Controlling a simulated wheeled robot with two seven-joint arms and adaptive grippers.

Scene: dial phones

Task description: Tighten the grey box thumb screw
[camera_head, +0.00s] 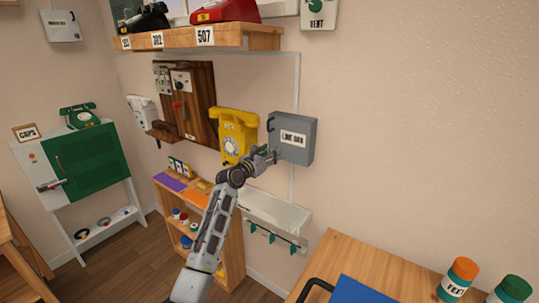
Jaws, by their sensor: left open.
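The grey box (301,142) is fixed to the wall right of the yellow dial phone, with a white label on its front. Its thumb screw cannot be made out; the box's lower left is partly covered by my gripper. My left gripper (268,156) is open at the lower left edge of the box, between it and the yellow phone (235,130). Whether a finger touches the box cannot be told. My right gripper is not in view.
A shelf with phones (205,38) hangs above. A white ledge with green hooks (270,210) is below the box. A wooden table (365,262) with a blue item and jars (458,280) stands at the lower right. A green cabinet (90,162) is at left. The wall right of the box is bare.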

